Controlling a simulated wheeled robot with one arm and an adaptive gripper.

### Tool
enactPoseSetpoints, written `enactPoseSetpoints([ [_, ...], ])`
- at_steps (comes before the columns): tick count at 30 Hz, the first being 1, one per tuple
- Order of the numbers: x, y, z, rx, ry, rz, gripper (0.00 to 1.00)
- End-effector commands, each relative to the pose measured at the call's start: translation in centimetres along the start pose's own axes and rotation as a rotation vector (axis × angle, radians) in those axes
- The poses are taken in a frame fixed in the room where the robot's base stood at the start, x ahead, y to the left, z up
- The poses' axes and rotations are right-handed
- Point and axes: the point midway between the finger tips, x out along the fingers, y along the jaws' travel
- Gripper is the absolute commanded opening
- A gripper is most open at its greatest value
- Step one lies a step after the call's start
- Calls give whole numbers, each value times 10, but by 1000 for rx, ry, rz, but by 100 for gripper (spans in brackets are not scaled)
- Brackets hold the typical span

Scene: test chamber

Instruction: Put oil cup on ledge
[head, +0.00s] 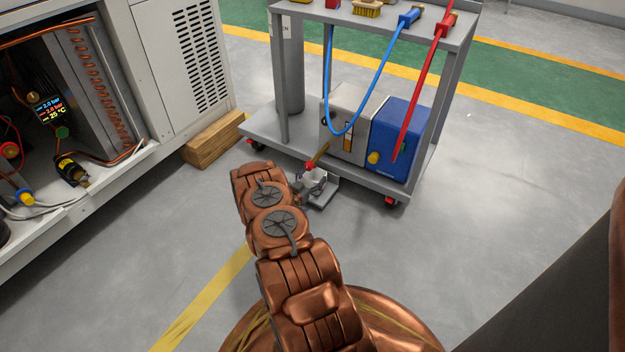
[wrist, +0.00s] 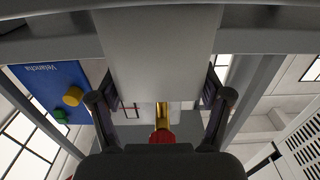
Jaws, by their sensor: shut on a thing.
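The oil cup (head: 315,177) is small and pale, at the front of the cart's lower shelf in the head view. In the wrist view the cup (wrist: 158,55) is a plain light grey wall filling the space between the fingers. My gripper (head: 308,185) is shut on it, with dark fingers on both sides in the wrist view (wrist: 160,112). A grey ledge (head: 328,193) sticks out low beside and below the cup. Whether the cup touches the ledge cannot be told. A brass spout with a red end (head: 311,164) is close above the cup; it also shows in the wrist view (wrist: 162,120).
The grey cart (head: 262,133) carries a grey-beige pump unit (head: 345,115) and a blue box (head: 398,140) with a yellow knob. Blue and red hoses hang in front. A wooden block (head: 213,137) and a white cabinet (head: 185,70) stand left.

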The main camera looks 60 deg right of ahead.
Motion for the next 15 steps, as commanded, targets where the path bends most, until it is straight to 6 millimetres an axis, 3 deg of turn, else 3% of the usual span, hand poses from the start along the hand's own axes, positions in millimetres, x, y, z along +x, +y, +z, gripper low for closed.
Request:
enactPoseSetpoints([
  [7,0,0,2,0,0,0,42],
  [8,0,0,2,0,0,0,78],
  [15,0,0,2,1,0,0,100],
])
